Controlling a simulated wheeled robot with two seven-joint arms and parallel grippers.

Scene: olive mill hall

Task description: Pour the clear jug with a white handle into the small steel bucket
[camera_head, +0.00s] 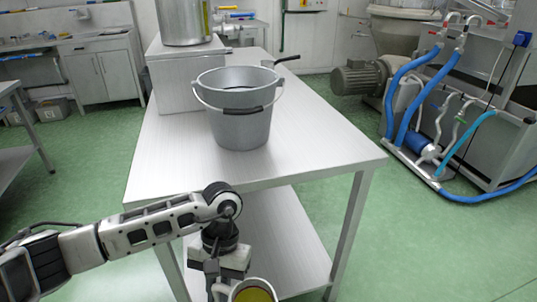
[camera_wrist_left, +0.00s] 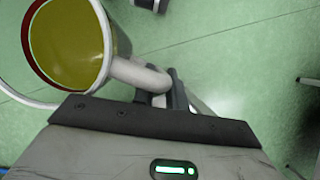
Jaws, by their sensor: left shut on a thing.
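The small steel bucket (camera_head: 240,128) stands upright on the metal table in the head view, its bail handle hanging down at the front. My left gripper (camera_head: 218,289) is at the bottom of the head view, low in front of the table. In the left wrist view my left gripper (camera_wrist_left: 172,92) is shut on the white handle of the jug (camera_wrist_left: 68,45). The jug holds yellow-green liquid. In the head view only the top of the jug (camera_head: 254,293) shows at the bottom edge; the rest is cut off. My right gripper is not in view.
The metal table (camera_head: 310,135) has free room right of the bucket and in front of it. A white box (camera_head: 172,84) carrying a large steel container (camera_head: 184,22) stands behind the bucket. A dark-handled pan (camera_head: 284,60) is at the far end. Machinery with blue hoses (camera_head: 413,85) stands right.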

